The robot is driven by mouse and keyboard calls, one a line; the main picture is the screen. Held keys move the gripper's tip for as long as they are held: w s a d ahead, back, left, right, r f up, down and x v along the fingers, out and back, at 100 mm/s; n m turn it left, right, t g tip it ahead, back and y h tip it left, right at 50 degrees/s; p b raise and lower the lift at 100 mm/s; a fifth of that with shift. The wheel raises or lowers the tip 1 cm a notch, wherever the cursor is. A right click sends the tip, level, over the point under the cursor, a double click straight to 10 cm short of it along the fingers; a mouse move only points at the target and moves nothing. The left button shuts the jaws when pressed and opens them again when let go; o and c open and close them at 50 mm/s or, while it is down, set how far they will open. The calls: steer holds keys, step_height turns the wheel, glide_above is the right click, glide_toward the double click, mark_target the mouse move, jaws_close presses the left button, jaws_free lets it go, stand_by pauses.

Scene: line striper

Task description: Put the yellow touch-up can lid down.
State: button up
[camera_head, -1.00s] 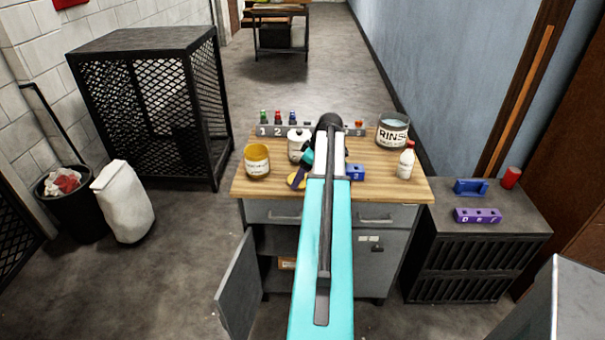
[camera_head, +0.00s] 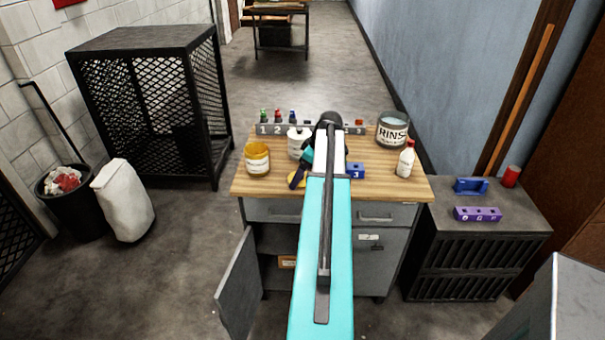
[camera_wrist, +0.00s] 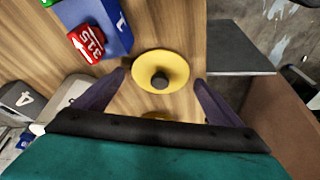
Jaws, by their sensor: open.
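The yellow lid (camera_wrist: 174,62), a round disc with a dark knob, lies on the wooden bench top in the wrist view. My gripper (camera_wrist: 160,78) is open, with one purple finger on each side of the lid and visible gaps between. In the head view my gripper (camera_head: 299,175) is low over the front of the bench, and only a sliver of the lid (camera_head: 301,184) shows beside it. The yellow can (camera_head: 257,162) stands open to the left of my gripper.
A white can (camera_head: 296,146) stands behind my gripper. A blue block (camera_head: 356,171) is to its right, with a white bottle (camera_head: 405,160) and rinse pot (camera_head: 392,132) farther right. A numbered rack (camera_head: 275,129) lines the back. The bench's front left is clear.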

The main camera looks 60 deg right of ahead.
steer(key=b+v, duration=0.2)
steer(key=v, duration=1)
steer(key=shift+d, duration=0.1)
stand_by(0.8)
